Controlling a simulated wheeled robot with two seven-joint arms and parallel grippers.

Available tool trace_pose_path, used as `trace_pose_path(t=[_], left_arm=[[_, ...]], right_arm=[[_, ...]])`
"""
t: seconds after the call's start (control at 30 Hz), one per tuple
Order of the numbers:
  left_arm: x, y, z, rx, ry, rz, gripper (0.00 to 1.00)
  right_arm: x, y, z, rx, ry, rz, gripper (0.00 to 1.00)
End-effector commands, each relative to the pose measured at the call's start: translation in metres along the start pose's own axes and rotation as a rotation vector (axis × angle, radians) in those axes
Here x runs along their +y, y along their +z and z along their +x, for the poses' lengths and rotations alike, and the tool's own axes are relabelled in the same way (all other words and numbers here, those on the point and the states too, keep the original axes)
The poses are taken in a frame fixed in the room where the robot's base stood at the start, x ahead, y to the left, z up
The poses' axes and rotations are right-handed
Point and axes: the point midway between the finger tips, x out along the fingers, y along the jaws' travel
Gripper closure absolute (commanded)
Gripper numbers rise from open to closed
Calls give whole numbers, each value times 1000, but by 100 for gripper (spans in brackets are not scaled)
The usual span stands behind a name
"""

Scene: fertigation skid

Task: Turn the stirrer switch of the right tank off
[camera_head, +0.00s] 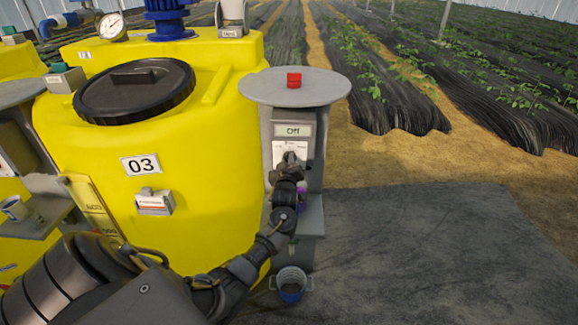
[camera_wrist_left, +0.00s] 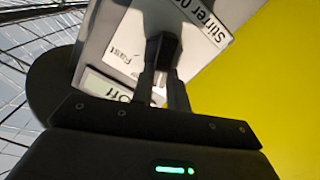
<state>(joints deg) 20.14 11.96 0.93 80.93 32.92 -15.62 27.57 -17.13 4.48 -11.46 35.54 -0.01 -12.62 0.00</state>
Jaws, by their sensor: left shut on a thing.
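The yellow tank marked 03 (camera_head: 205,150) fills the middle left of the head view. Beside it stands a grey control post with a display (camera_head: 293,130) reading "Off". Below the display is a white switch plate (camera_head: 280,150). In the left wrist view the plate (camera_wrist_left: 122,55) shows the word "Fast", next to a label (camera_wrist_left: 203,25) reading "Stirrer 03" in part. The display (camera_wrist_left: 105,86) shows there too, reading "Off". My left gripper (camera_head: 290,160) is at the plate, its fingers shut on the stirrer switch, which they mostly hide. My right gripper is not in view.
Another yellow tank (camera_head: 15,220) is at the far left. The dark floor at right is clear.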

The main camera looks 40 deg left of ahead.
Motion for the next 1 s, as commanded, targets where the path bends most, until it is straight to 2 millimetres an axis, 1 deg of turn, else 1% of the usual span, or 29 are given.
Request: trace_pose_path(t=[0.03,0.1,0.3,0.5,0.7,1.0], left_arm=[[-1,3,0,1,1,-41,100],[-1,2,0,1,2,-97,100],[-3,2,0,0,1,-230,100],[-4,2,0,-1,1,-318,100],[-4,1,0,-1,2,-361,100],[-4,0,0,0,2,-373,100]], right_arm=[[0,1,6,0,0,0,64],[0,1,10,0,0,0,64],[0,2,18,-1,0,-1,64],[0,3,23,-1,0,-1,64],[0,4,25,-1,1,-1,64],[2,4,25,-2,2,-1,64]])
